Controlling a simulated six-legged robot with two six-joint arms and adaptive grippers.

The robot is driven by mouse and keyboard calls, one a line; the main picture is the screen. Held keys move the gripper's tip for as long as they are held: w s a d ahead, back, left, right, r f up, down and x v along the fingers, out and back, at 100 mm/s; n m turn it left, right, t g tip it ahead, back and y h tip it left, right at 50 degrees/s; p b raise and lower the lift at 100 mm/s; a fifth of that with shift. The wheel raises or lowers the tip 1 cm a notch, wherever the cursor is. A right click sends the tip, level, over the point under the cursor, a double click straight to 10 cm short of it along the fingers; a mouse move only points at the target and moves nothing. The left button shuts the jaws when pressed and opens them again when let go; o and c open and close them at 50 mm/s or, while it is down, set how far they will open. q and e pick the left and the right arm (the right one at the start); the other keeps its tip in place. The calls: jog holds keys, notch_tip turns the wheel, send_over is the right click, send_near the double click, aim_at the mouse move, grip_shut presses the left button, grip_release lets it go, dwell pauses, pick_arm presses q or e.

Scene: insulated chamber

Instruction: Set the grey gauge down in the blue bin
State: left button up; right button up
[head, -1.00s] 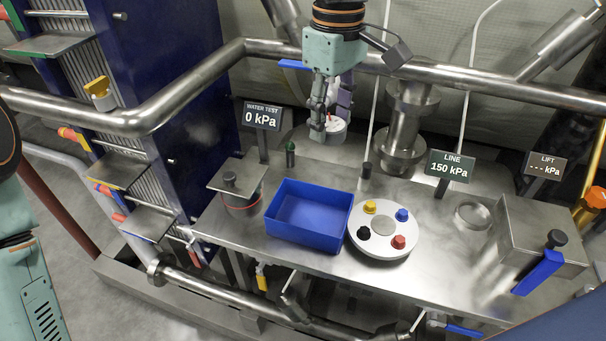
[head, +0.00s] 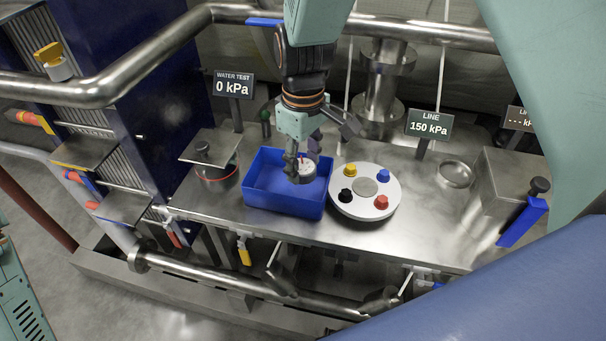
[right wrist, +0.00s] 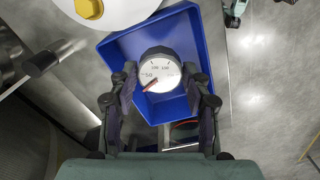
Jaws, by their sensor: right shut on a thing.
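The grey gauge (head: 305,171) has a round white dial with a red needle. It also shows in the right wrist view (right wrist: 160,72), dial toward the camera. My right gripper (head: 300,172) is shut on the gauge and holds it over the blue bin (head: 270,201). In the right wrist view the fingers of the right gripper (right wrist: 160,92) stand on either side of the gauge, with the bin's blue floor and walls around it. The bin is otherwise empty where I can see. Part of my left arm shows at the lower left of the head view; its gripper is out of view.
A white round plate (head: 365,210) with coloured knobs stands right beside the bin. A steel pipe (head: 420,30) runs across behind. A steel box (head: 500,185) with a blue handle is at the right.

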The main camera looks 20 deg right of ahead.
aim_at(304, 166)
notch_tip(304, 166, down, 4)
jog(key=shift+w+d+b, duration=0.1)
jog(key=shift+d+b, duration=0.05)
jog(key=shift+b, duration=0.25)
jog(key=shift+r, duration=0.1)
jog(key=o, duration=1.1)
jog(key=shift+f, duration=0.2)
jog(key=shift+r, duration=0.1)
notch_tip(304, 166, up, 12)
jog(key=p, duration=0.2)
jog(key=shift+r+p, duration=0.15)
jog(key=shift+p, duration=0.2)
